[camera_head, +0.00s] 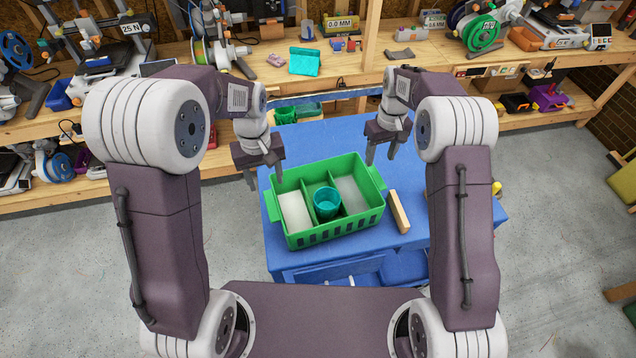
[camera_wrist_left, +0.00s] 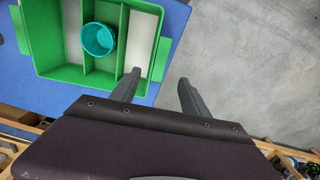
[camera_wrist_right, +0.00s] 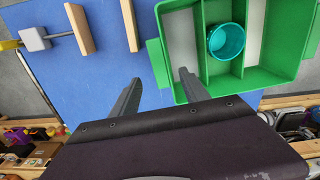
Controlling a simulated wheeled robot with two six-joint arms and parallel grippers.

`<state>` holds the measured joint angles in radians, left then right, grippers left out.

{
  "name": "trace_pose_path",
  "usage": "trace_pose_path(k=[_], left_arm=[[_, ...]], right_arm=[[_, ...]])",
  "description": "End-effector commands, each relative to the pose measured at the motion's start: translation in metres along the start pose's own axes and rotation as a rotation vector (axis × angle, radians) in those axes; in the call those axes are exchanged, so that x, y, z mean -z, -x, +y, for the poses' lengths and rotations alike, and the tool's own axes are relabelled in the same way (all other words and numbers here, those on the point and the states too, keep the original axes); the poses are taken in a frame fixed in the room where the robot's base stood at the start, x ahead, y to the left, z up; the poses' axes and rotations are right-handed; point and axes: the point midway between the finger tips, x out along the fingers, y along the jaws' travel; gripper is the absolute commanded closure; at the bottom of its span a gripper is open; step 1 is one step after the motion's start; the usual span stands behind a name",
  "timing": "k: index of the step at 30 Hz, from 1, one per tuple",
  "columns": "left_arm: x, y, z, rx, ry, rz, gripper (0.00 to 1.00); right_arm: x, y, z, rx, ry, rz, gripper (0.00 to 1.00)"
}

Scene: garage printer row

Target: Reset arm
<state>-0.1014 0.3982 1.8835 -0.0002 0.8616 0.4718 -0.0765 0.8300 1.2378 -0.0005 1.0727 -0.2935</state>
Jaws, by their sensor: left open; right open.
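My left gripper (camera_head: 265,180) is open and empty, above the left edge of the blue cart. Its fingers (camera_wrist_left: 160,92) show apart in the left wrist view, with bare floor beyond. My right gripper (camera_head: 380,158) is open and empty, near the right end of the green bin. Its fingers (camera_wrist_right: 160,90) show apart in the right wrist view, beside the bin's handle end. The green bin (camera_head: 335,232) sits on the blue cart top (camera_head: 420,258) and has three compartments. A teal cup (camera_head: 326,203) stands in the middle compartment.
A wooden block (camera_head: 399,212) lies right of the bin. In the right wrist view, another wooden bar (camera_wrist_right: 79,29) and a grey mallet-like head (camera_wrist_right: 36,38) lie on the cart. A shelf (camera_head: 350,75) with printers and tools runs behind.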

Motion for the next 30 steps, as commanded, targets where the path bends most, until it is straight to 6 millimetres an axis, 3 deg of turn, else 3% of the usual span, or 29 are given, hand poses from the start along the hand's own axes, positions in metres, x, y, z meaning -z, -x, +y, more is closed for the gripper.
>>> trace_pose_path(k=[6,21,24,26,30], left_arm=[[0.0,0.0,0.0,0.0,0.0,0.0,0.46],[0.001,-0.006,-0.001,0.0,0.002,0.001,0.46],[0.005,-0.014,-0.003,-0.015,0.014,0.029,0.46],[-0.001,-0.023,-0.009,-0.017,0.023,0.033,0.46],[-0.028,-0.049,-0.029,-0.02,0.028,0.032,0.46]], right_arm=[[-0.001,0.015,0.0,0.0,0.0,-0.001,0.47],[0.0,0.009,0.001,0.0,-0.002,0.0,0.47],[0.006,0.023,0.006,-0.02,-0.009,0.066,0.47],[-0.007,0.028,0.005,-0.024,-0.016,0.077,0.47],[-0.059,0.02,-0.007,-0.018,-0.047,0.075,0.47]])
